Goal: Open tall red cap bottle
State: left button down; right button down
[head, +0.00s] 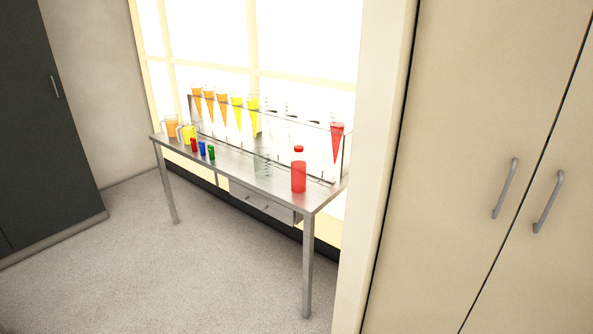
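The tall bottle (298,176) with red contents stands upright near the right front end of a metal table. Its red cap (298,149) sits on top of the bottle. Neither of my grippers shows in the head view. The bottle stands some distance away, across the floor.
The metal table (232,169) also bears a clear rack of colored cones (223,104), jugs (186,134), small red, blue and green items (202,148) and a clear beaker (262,163). Tall beige cabinets (480,150) stand at right, a dark cabinet (45,120) at left. The floor (170,270) before the table is clear.

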aim_at(299, 162)
jog(key=i+j+z, duration=0.15)
jog(key=z, duration=0.3)
jog(key=i+j+z, duration=0.25)
jog(key=z, duration=0.15)
jog(key=i+j+z, duration=0.2)
jog(key=i+j, duration=0.15)
jog(key=j, duration=0.3)
jog(key=i+j+z, duration=0.15)
jog(key=j, duration=0.2)
jog(key=i+j, duration=0.15)
jog(key=j, duration=0.2)
jog(key=i+j, duration=0.15)
jog(key=j, duration=0.2)
jog(key=i+j, duration=0.15)
jog(key=j, duration=0.2)
jog(key=z, duration=0.05)
